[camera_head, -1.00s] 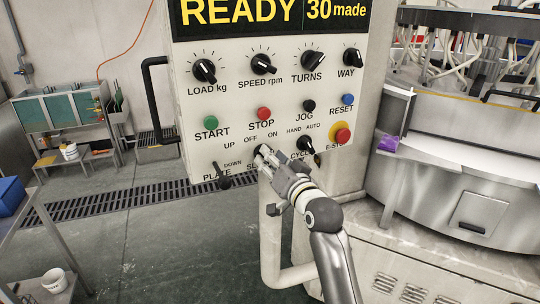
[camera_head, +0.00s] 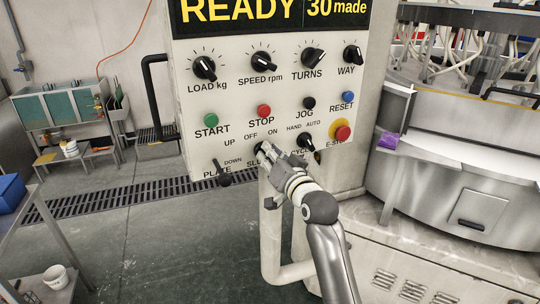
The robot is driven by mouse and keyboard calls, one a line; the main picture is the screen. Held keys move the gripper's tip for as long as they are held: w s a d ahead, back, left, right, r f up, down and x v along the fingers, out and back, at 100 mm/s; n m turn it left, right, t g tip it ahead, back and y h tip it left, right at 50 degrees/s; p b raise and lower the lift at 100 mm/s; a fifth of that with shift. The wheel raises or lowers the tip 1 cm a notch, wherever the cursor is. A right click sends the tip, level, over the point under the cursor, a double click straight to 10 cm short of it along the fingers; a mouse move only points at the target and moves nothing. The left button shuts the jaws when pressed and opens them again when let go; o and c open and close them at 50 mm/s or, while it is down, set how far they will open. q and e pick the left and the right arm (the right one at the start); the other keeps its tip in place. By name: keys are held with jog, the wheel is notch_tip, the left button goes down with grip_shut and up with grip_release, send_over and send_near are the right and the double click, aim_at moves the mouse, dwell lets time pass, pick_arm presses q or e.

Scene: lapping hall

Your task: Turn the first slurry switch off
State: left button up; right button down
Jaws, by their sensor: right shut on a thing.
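The slurry switch (camera_head: 258,150) is a small black knob low on the pale control panel, under the OFF and ON marks. Its label is partly hidden, with only "SLU" readable. My right gripper (camera_head: 265,149) reaches up from the lower right and is shut on this switch, covering most of it. I cannot tell which mark its pointer faces. My left gripper is not in view.
The black CYCLE knob (camera_head: 305,142) and red E-STOP button (camera_head: 343,133) are close on the right. The PLATE lever (camera_head: 223,179) is at lower left. Above are the STOP button (camera_head: 264,111) and several dials. A pale pipe (camera_head: 268,240) runs below the panel.

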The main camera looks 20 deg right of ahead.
jog(key=shift+a+n+p, duration=0.15)
jog(key=shift+n+p, duration=1.25)
jog(key=shift+n, duration=1.5)
jog(key=shift+a+n+p, duration=0.15)
jog(key=shift+n+p, duration=1.2)
jog(key=shift+n, duration=1.85)
jog(key=c, duration=1.4)
grip_release()
jog(key=shift+c, duration=0.2)
jog(key=shift+s, duration=0.15)
